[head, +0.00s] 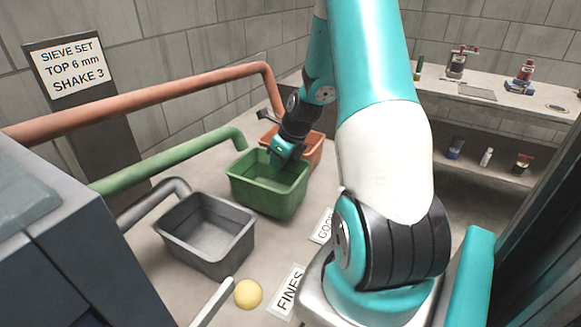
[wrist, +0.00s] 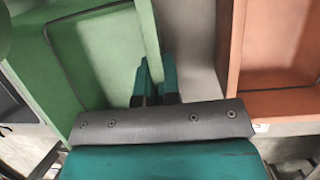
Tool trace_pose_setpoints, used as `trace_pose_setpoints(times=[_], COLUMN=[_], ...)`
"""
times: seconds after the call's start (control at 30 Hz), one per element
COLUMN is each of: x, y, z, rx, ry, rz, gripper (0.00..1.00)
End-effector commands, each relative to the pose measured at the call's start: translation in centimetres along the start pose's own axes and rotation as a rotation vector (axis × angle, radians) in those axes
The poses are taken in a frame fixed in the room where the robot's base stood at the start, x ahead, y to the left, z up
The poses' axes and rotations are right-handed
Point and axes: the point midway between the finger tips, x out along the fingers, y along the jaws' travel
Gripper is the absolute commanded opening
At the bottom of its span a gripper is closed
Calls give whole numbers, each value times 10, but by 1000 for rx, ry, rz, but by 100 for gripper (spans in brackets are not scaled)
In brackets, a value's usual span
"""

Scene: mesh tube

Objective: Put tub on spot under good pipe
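The green tub (head: 268,194) stands on the bench, with the end of the green pipe (head: 225,137) above and behind its left rim. My gripper (head: 283,153) reaches down at the tub's far right wall. In the wrist view, the teal fingers (wrist: 155,88) sit on either side of the green tub's wall (wrist: 143,35), close against it, and appear shut on it. The tub looks level and empty. A card partly hidden by my arm, reading "GOO…" (head: 322,226), lies in front of the green tub. A "FINES" card (head: 287,291) lies nearer.
A grey tub (head: 207,237) stands left of the green one, by the grey pipe (head: 150,201). An orange tub (head: 314,147) stands close behind right, near the orange pipe (head: 190,84). A yellow ball (head: 248,294) lies in front. A sign (head: 70,67) reads "SIEVE SET TOP 6 mm SHAKE 3".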

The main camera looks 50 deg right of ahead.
Motion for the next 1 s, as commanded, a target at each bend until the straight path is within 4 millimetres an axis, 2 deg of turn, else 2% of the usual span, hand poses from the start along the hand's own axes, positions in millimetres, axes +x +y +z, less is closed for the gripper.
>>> trace_pose_setpoints(times=[0.3,0.5,0.87,1.0], x=[18,30,33,32], y=[0,-1,-1,-1], z=[32,25,24,24], rx=[-1,1,0,0], ry=[1,1,0,0], rz=[1,1,1,1], gripper=[0,0,0,29])
